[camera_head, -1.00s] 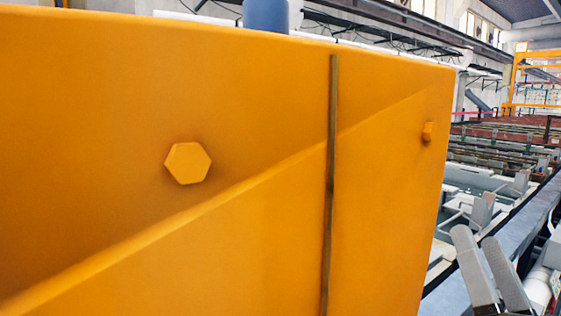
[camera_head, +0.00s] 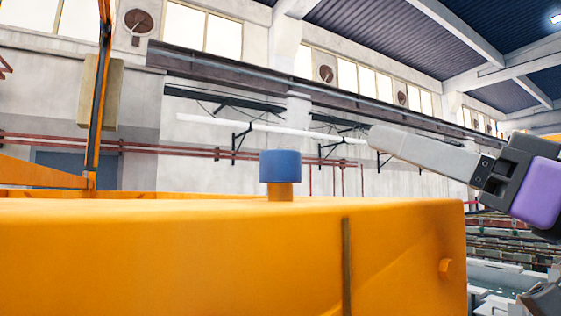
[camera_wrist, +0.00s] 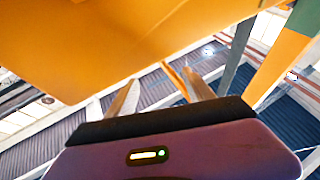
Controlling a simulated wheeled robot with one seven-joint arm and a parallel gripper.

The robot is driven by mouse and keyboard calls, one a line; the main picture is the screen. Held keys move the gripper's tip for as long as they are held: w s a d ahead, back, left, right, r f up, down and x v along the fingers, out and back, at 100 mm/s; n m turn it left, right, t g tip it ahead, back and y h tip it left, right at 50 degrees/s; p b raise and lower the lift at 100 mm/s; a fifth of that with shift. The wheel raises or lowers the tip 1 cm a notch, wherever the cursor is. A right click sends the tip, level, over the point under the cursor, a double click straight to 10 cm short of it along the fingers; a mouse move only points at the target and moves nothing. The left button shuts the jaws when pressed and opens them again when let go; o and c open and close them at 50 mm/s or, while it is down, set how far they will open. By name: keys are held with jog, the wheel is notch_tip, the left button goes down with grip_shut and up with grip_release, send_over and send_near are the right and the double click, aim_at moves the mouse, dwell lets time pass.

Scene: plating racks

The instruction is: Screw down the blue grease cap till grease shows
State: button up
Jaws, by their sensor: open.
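The blue grease cap (camera_head: 280,166) sits upright on a short orange stem on top of the large orange housing (camera_head: 200,255), in the head view. No grease shows around it from here. My gripper (camera_head: 374,137) is at the right of the head view, pointing left toward the cap. Its visible fingertip is right of the cap and slightly higher in the picture, apart from it. In the wrist view the two fingers of my gripper (camera_wrist: 157,80) stand apart with nothing between them. The cap is not visible in that view.
The orange housing (camera_wrist: 100,40) fills the upper left of the wrist view. An orange post with a green part (camera_wrist: 292,45) is at the right. Around the cap is open air.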

aim_at(299, 166)
jog(key=s+a+g, duration=0.1)
jog(key=a+g, duration=0.1)
jog(key=s+a+f+n+g+h, duration=0.1)
jog(key=a+g, duration=0.1)
jog(key=s+a+n+g+h, duration=0.1)
jog(key=s+a, duration=0.1)
jog(key=shift+a+f+g, duration=0.4)
jog(key=p+x, duration=0.3)
jog(key=x, duration=0.4)
jog(key=shift+w+a+f, duration=0.15)
jog(key=shift+w+a, duration=0.05)
grip_shut()
jog(key=shift+s+t+h, duration=0.1)
jog(key=shift+t+h, duration=0.3)
